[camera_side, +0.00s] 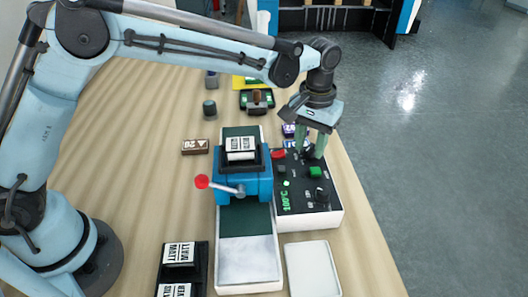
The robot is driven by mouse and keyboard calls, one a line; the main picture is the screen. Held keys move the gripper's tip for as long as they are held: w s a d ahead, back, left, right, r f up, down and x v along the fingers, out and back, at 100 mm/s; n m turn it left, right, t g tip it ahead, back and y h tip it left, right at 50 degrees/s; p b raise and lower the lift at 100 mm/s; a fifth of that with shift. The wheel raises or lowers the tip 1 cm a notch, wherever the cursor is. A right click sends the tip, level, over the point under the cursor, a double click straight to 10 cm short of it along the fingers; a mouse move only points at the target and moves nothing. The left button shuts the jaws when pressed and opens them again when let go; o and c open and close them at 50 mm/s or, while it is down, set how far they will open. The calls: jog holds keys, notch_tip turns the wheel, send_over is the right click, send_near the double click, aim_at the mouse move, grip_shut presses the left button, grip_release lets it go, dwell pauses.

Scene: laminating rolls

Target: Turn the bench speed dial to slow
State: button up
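The bench control box (326,220) has a white body and a black top panel, to the right of the blue roller unit. A dark knob (321,195) stands near the front right of the panel. Another dark knob-like part (308,153) shows at the far end, at my fingertips. My gripper (310,150) points down over that far end, its two pale green fingers a little apart. I cannot tell whether they touch or grip the part between them. The dial markings are too small to read, so I cannot tell which knob is the speed dial.
The panel also has a red button (278,154), a green button (316,172) and a green "100°C" readout (287,201). The blue roller unit (258,186) has a red-ended crank (202,182). A white tray (312,270) lies in front.

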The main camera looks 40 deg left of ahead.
aim_at(309, 147)
notch_tip(309, 147, up, 12)
dwell(0.7)
jog(key=s+a+r+t, duration=0.2)
jog(key=s+a+t, duration=0.2)
jog(key=s+a, duration=0.55)
jog(key=s+a+f+m+t, duration=0.1)
jog(key=s+a+f+t, duration=0.2)
jog(key=s+a+f, duration=0.4)
jog(key=shift+s+a, duration=0.55)
jog(key=shift+a, duration=0.3)
